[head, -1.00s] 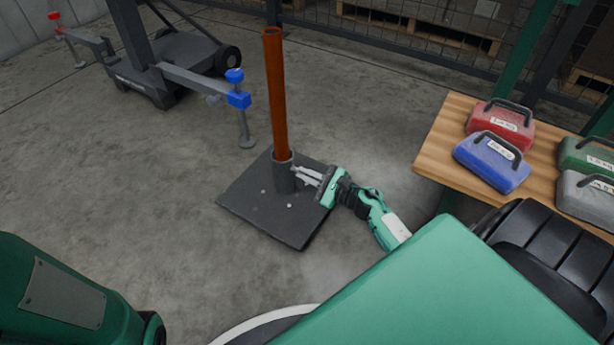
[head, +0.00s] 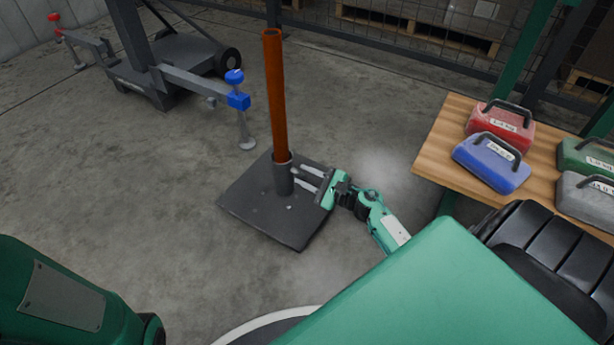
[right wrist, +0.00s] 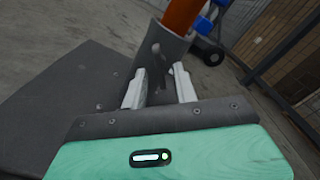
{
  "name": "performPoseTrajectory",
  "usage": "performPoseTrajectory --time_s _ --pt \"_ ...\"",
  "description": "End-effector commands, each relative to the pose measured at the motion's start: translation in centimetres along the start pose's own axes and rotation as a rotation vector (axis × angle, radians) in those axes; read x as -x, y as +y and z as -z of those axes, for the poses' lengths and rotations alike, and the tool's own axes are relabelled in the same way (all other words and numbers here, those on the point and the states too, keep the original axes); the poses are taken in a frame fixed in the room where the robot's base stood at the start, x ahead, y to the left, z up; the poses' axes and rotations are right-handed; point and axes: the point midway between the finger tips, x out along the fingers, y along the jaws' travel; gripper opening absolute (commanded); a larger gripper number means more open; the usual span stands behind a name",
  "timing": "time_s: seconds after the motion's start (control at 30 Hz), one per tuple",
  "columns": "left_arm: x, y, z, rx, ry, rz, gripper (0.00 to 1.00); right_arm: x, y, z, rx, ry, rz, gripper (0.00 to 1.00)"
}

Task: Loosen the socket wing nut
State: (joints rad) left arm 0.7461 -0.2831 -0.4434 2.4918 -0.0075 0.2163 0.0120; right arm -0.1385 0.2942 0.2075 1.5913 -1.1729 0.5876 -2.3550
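An upright orange-brown pole (head: 276,95) stands in a dark grey socket (head: 283,181) fixed on a square black base plate (head: 258,215) on the floor. In the right wrist view, the wing nut (right wrist: 157,52) seems to be a small grey shape on the near side of the socket (right wrist: 150,62); its detail is blurred. My right gripper (head: 299,178) is at the right side of the socket. Its two pale fingers are apart, with no nut gripped between them, and they point at the socket in the right wrist view (right wrist: 160,82). My left gripper is out of view.
A wooden table (head: 437,150) at the right carries a red case (head: 500,128), a blue case (head: 491,163) and others. A wheeled stand (head: 165,75) with a blue-knobbed outrigger (head: 238,100) is behind left. The floor left of the plate is clear.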

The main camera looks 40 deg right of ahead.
Motion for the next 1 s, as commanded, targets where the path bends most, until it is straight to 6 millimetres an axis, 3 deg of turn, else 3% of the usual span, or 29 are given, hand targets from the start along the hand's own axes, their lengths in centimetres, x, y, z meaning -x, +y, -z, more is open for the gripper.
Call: performPoseTrajectory --time_s 0.37,0.8,1.0 --pt "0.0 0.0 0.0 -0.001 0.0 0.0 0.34 1.0 0.0 0.0 0.0 0.001 0.001 0.29" --pt "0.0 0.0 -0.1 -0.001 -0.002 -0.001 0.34 9.8 0.1 0.1 -0.002 0.003 0.0 0.29" --pt "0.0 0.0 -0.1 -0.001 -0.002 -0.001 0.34 12.8 0.0 0.0 -0.001 0.001 0.0 0.29"
